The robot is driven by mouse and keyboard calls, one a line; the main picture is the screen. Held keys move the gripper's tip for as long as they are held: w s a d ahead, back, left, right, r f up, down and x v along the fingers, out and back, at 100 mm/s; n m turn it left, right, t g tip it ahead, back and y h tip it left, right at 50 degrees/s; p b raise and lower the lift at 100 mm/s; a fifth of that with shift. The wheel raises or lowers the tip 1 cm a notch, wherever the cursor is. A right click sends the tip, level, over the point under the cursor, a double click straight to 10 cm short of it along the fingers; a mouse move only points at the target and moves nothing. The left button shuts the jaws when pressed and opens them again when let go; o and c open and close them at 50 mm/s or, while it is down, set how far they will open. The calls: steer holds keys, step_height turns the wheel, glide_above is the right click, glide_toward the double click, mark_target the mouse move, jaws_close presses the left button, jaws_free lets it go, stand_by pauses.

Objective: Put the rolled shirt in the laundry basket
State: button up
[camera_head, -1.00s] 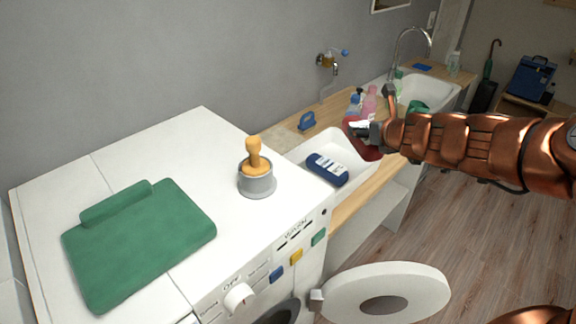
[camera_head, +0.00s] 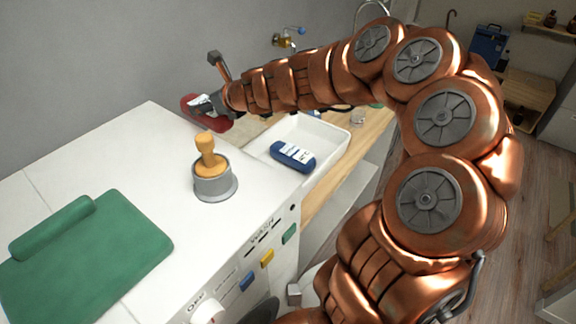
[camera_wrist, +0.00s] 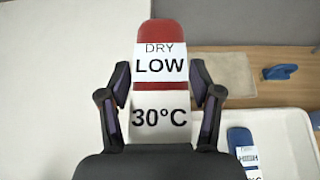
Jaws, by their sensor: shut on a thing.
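The red rolled shirt (camera_head: 190,100) is a red roll with white care labels. In the wrist view the red roll (camera_wrist: 159,32) reads "DRY LOW" and "30°C". My gripper (camera_head: 208,106) is shut on it, with one finger on each side of the roll in the wrist view. It is held up near the back right corner of the white washing machine. No laundry basket is clearly identifiable; a white open tub (camera_head: 338,133) stands right of the machine with a labelled blue roll (camera_head: 293,156) in it.
On the white machine (camera_head: 130,135) stand a grey cup (camera_head: 214,184) with an orange-handled thing (camera_head: 208,150) and a green folded cloth (camera_head: 110,250). A wooden counter (camera_head: 365,130) runs beyond the tub, with a tap (camera_head: 288,40) on the wall above. My arm hides much of the right side.

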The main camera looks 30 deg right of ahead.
steer(key=s+d+f+b, duration=0.6)
steer(key=s+d+b, duration=0.1)
steer(key=s, duration=0.2)
steer(key=s+d+f+b, duration=0.6)
steer(key=s+d+b, duration=0.1)
steer(key=s+d, duration=0.15)
steer(key=shift+w+d+f+p, duration=0.75)
steer(key=shift+w+d, duration=0.65)
steer(key=shift+w, duration=0.8)
steer(key=shift+w+d+f+p, duration=0.5)
steer(key=shift+w+d+f, duration=0.3)
steer(key=shift+w+d, duration=1)
steer(key=shift+w+d+f+p, duration=0.75)
steer(key=shift+w+d, duration=0.25)
steer(key=shift+w, duration=1.55)
steer(key=shift+f, duration=0.7)
steer(key=o, duration=1.2)
steer(key=shift+o, duration=0.2)
steer(key=shift+r, duration=0.1)
